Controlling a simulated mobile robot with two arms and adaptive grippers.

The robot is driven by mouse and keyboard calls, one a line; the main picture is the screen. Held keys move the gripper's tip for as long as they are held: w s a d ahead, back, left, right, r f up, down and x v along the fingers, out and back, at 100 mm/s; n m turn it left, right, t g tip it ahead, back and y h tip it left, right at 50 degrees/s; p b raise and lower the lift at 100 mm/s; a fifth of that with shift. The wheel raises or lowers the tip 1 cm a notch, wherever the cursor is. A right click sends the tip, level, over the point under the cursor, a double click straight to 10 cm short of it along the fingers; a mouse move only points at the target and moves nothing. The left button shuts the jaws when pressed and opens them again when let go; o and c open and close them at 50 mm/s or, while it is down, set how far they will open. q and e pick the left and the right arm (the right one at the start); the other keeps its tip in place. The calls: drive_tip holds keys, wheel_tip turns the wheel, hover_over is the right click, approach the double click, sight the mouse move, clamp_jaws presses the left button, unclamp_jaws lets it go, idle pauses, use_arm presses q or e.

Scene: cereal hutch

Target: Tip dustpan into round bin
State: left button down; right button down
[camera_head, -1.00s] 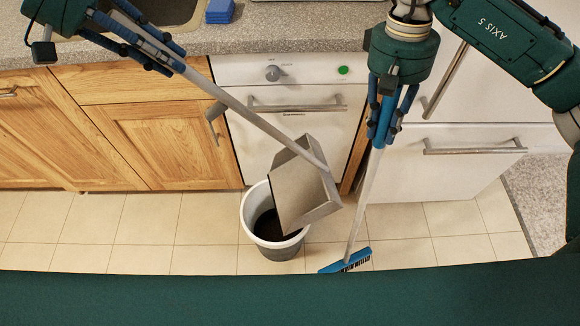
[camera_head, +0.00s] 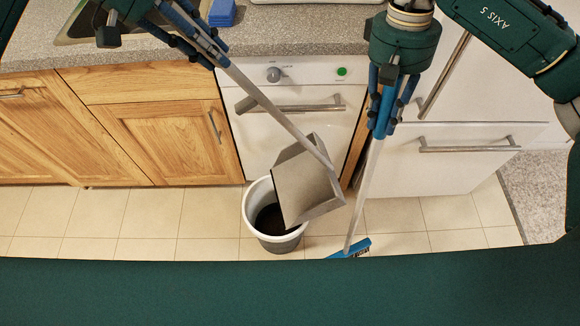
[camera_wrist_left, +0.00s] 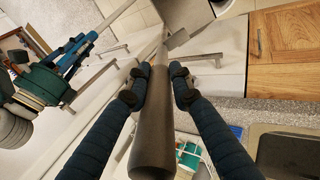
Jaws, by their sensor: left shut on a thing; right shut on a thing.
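The grey dustpan (camera_head: 307,187) hangs tilted over the right part of the round bin (camera_head: 273,240), its open edge toward the bin's mouth. The bin is white-rimmed, grey below and dark inside, and stands on the floor. My left gripper (camera_head: 218,58) is shut on the dustpan's long handle. The left wrist view shows its fingers (camera_wrist_left: 160,85) on either side of the thick grey grip (camera_wrist_left: 153,140). My right gripper (camera_head: 381,132) is shut on the handle of the blue broom (camera_head: 351,248), which hangs upright right of the bin. I cannot tell whether anything lies in the dustpan.
A white dishwasher (camera_head: 290,85) with a bar handle stands behind the bin. Wooden cabinets (camera_head: 160,140) are on the left and white drawers (camera_head: 440,160) on the right. The counter (camera_head: 300,32) carries a sink and blue sponges (camera_head: 222,12). Tiled floor (camera_head: 140,222) is clear left of the bin.

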sight(390, 102)
use_arm(q)
drive_tip(key=shift+d+r, duration=0.15)
drive_tip(key=shift+r, duration=0.05)
use_arm(e)
drive_tip(key=shift+r, duration=0.1)
